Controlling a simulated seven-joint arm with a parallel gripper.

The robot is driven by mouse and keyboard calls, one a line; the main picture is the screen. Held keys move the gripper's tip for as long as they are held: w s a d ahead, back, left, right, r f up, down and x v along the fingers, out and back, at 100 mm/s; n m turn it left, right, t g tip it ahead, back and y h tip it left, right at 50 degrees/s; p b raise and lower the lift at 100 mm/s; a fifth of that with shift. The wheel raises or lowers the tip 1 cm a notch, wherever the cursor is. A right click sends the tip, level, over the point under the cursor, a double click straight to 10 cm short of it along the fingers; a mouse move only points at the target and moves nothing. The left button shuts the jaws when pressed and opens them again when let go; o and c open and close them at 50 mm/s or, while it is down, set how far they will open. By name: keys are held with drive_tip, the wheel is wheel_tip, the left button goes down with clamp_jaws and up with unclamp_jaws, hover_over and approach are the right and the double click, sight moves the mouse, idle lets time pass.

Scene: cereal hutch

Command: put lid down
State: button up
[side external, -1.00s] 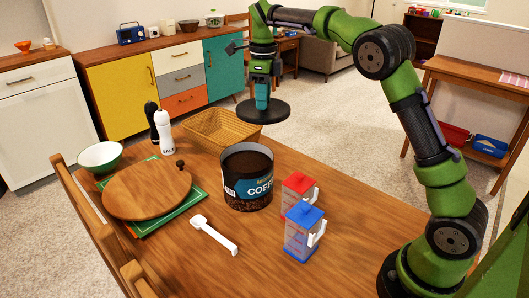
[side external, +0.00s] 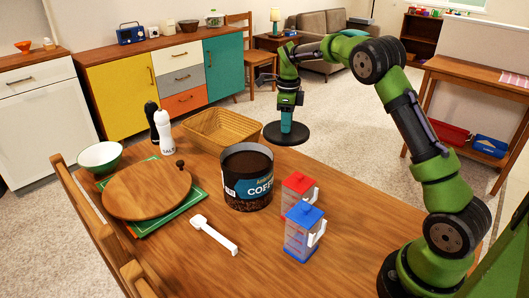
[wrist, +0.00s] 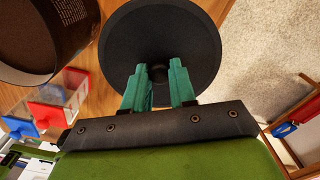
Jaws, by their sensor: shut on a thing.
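The lid (side external: 287,134) is a round black disc. My gripper (side external: 287,121) is shut on its top and holds it, roughly level, at the far right edge of the table. I cannot tell how high above the table it is. In the wrist view the lid (wrist: 160,45) fills the top middle, with the teal fingers of my gripper (wrist: 158,88) closed at its centre. The open coffee can (side external: 247,190), full of dark coffee, stands on the table left of and nearer than the lid; it also shows in the wrist view (wrist: 45,35).
Red-lidded (side external: 299,186) and blue-lidded (side external: 304,232) containers stand right of the can. A wicker basket (side external: 222,133) is behind it. A round wooden board (side external: 146,192), a white scoop (side external: 214,236), a bowl (side external: 100,158) and shakers (side external: 163,132) are left. The table's right part is clear.

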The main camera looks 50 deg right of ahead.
wheel_tip(320, 180, down, 11)
drive_tip(key=shift+f, duration=0.2)
idle(0.3)
drive_tip(key=shift+f, duration=0.15)
drive_tip(key=o, duration=0.9)
drive_tip(key=shift+o, duration=0.2)
